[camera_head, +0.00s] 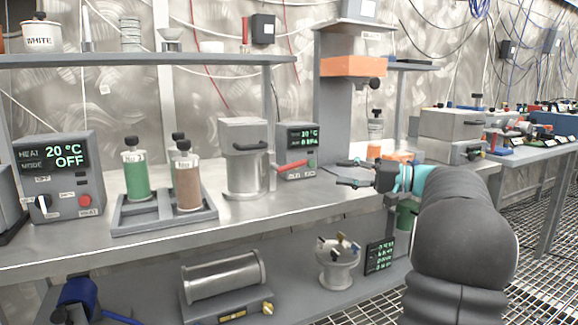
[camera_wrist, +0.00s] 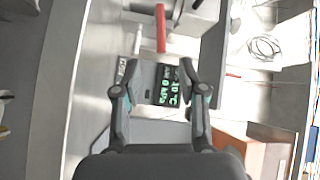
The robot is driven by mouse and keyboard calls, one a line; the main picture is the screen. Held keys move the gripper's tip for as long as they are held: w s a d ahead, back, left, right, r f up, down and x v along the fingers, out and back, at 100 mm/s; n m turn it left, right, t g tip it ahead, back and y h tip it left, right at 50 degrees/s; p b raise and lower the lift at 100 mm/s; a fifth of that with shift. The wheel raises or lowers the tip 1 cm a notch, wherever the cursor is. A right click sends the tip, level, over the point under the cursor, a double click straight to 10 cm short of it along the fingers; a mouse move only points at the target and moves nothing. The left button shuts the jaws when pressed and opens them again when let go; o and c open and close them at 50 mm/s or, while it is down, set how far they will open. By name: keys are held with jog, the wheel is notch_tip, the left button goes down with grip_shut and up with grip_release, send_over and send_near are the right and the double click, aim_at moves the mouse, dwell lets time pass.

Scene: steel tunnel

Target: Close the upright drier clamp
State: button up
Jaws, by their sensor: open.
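A grey metal drier-like vessel (camera_head: 245,160) with a dark-handled lid stands upright on the bench in the head view. A red lever (camera_head: 291,166) sticks out at its right side, in front of a small display box (camera_head: 302,145); I cannot tell surely whether it is the clamp. In the wrist view a red bar (camera_wrist: 160,28) lies beyond the display (camera_wrist: 172,84). My gripper (camera_head: 347,173) is open and empty, right of the lever and apart from it, fingers pointing left. Its fingers also frame the display in the wrist view (camera_wrist: 165,80).
A rack (camera_head: 165,214) with green and brown bottles and a heater box (camera_head: 62,178) stand left. A grey press-like stand with an orange block (camera_head: 353,66) rises behind my gripper. A shelf (camera_head: 150,58) runs above. Bench space in front of the vessel is clear.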

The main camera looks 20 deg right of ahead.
aim_at(298, 166)
jog(key=x, duration=1.4)
jog(key=shift+r+p, duration=0.1)
jog(key=shift+p, duration=0.2)
grip_shut()
